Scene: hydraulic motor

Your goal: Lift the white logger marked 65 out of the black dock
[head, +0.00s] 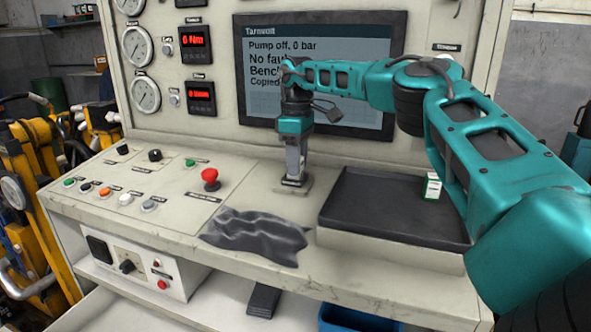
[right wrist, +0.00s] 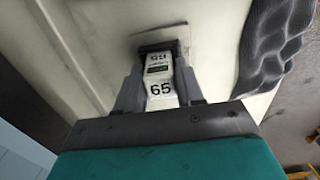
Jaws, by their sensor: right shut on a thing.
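The white logger marked 65 (right wrist: 162,90) is between the fingers of my right gripper (right wrist: 160,92) in the right wrist view. My right gripper is shut on it. The black dock (right wrist: 150,48) shows at the logger's far end, and I cannot tell whether the logger is still seated in it. In the head view my right gripper (head: 295,168) points straight down over the dock on the bench, in front of the screen, and its fingers mostly hide the logger. My left gripper is not in view.
A black tray (head: 385,215) with a small green-and-white box (head: 432,187) lies to the right of the dock. A crumpled dark cloth (head: 255,234) lies in front. A red mushroom button (head: 210,177) stands to the left. The screen (head: 320,65) stands close behind my right gripper.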

